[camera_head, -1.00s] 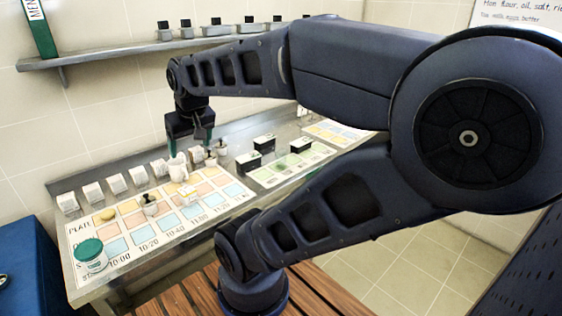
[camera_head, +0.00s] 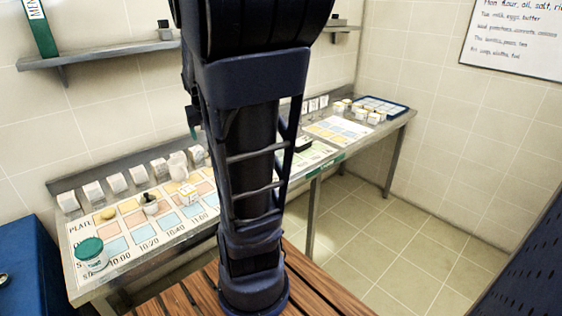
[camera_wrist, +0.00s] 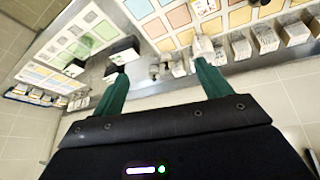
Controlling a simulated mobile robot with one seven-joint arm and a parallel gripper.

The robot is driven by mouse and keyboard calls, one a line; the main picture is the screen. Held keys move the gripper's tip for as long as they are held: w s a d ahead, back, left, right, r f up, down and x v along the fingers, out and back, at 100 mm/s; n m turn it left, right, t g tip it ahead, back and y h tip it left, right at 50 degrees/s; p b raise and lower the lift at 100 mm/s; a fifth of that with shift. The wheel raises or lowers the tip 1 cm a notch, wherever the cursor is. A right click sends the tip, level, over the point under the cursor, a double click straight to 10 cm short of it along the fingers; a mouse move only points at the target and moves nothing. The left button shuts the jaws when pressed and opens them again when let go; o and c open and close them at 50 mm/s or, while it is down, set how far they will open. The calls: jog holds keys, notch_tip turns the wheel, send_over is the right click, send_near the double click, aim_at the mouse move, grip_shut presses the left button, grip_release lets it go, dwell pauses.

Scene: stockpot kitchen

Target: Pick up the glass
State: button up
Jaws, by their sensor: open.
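My gripper (camera_wrist: 160,86) shows in the wrist view with its two green fingers wide apart and nothing between the tips. No thing in view can be told for certain as the glass. A pale, cup-like vessel (camera_wrist: 203,47) is just beyond the right fingertip; a similar white vessel (camera_head: 178,168) stands at the back of the counter in the head view. Small dark-topped pieces (camera_wrist: 155,70) lie beyond the gap between the fingers. A faint green shape (camera_wrist: 86,42) is on the pale mat at upper left. In the head view my arm hides most of the gripper.
The metal counter (camera_head: 150,259) carries a coloured time chart, a row of white boxes (camera_head: 117,183) along the wall and a green-lidded tub (camera_head: 91,253). Black boxes (camera_wrist: 125,50) are near the left finger. A blue tray (camera_head: 382,106) is at the far end. A wall shelf (camera_head: 110,55) is above.

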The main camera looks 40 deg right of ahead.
jog(key=w+d+f+m+h, duration=0.15)
jog(key=d+f, duration=0.35)
jog(key=d, duration=0.6)
jog(key=d+f+m, duration=0.2)
jog(key=d+f, duration=0.3)
jog(key=d, duration=0.5)
jog(key=d+f+m+h, duration=0.15)
jog(key=d+f, duration=0.35)
jog(key=d, duration=0.6)
jog(key=shift+m+y, duration=0.4)
jog(key=shift+x, duration=5.65)
jog(key=c, duration=1.1)
jog(key=shift+c, duration=0.2)
